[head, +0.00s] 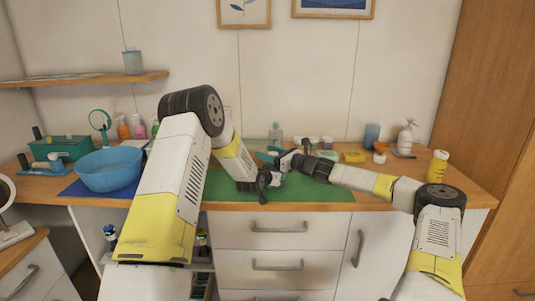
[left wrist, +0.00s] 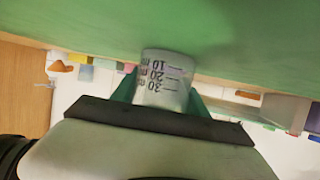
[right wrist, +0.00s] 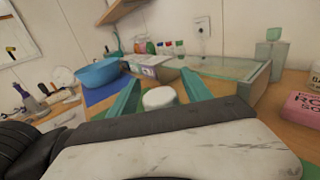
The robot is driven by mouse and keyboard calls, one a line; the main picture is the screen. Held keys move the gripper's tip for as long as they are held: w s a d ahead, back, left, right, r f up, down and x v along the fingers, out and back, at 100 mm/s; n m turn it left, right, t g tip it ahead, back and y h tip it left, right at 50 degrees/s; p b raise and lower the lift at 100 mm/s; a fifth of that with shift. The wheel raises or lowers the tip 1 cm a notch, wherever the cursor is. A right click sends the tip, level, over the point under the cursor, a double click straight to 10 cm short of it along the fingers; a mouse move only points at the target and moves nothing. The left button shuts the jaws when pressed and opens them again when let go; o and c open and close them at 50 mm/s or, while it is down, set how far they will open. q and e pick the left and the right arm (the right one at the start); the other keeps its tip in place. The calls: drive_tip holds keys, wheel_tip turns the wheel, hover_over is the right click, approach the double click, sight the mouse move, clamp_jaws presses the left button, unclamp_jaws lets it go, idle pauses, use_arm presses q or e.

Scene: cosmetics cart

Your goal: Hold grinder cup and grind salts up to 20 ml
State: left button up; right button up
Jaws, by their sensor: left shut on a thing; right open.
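My left gripper (left wrist: 165,100) is shut on the clear grinder cup (left wrist: 162,72), whose printed scale with 10, 20 and 30 marks reads upside down in the left wrist view. The cup is low over the green mat (head: 320,193); whether it touches the mat, I cannot tell. My right gripper (right wrist: 160,90) is open, with a white rounded top (right wrist: 158,97) between its green fingers, apparently the grinder's; contact is not clear. In the head view, my right gripper (head: 272,157) is just above my left one. Salt level in the cup is not readable.
A blue bowl (head: 108,170) sits on a blue cloth (head: 75,189) at the left. A yellow bottle (head: 438,165) and a white spray bottle (head: 405,137) stand at the right. A pink soap box (right wrist: 302,107) lies behind the mat. The mat's right front is clear.

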drive_tip(key=v, duration=1.2)
drive_tip(key=w+a+n+g+y, duration=0.3)
drive_tip(key=w+a+g, duration=0.3)
drive_tip(key=a, duration=0.4)
drive_tip(key=shift+w+a+n, duration=0.2)
drive_tip(key=shift+a+n, duration=0.05)
drive_tip(key=shift+n, duration=0.55)
